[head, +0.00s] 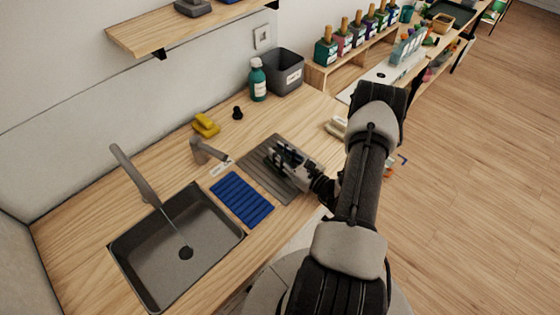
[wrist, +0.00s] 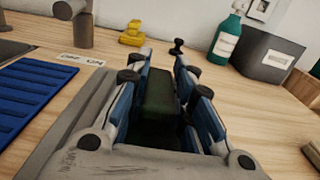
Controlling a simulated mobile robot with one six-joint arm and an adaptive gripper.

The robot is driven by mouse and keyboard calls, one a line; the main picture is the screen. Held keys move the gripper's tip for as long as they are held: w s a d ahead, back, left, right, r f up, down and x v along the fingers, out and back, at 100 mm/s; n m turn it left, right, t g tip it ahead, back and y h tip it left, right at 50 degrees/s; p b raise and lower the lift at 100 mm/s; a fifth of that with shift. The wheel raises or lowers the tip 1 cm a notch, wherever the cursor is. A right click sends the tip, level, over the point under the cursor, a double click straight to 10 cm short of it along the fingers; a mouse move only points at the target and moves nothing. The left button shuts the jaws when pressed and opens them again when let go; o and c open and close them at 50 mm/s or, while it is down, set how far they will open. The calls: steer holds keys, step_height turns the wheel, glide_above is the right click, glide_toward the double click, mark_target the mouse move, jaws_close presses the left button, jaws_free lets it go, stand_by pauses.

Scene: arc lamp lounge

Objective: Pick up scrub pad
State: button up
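A dark green block, which looks like the scrub pad (wrist: 160,95), lies between my gripper's fingers in the wrist view. My gripper (wrist: 163,62) has one blue-padded finger on each side of it. The left finger is close along the block, and a dark strip shows between the block and the near part of the right finger. I cannot tell whether both fingers press on it. In the head view my gripper (head: 278,152) is low over the grey ribbed drain mat (head: 256,172), and the pad is hidden there.
A blue ribbed mat (head: 241,198) and a sink (head: 150,270) lie to the left. A tap (head: 135,175), yellow object (head: 206,124), small black knob (head: 237,112), teal bottle (head: 258,80) and grey bin (head: 284,72) stand behind. Bare counter lies between the mat and bottle.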

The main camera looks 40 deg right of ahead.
jaws_close()
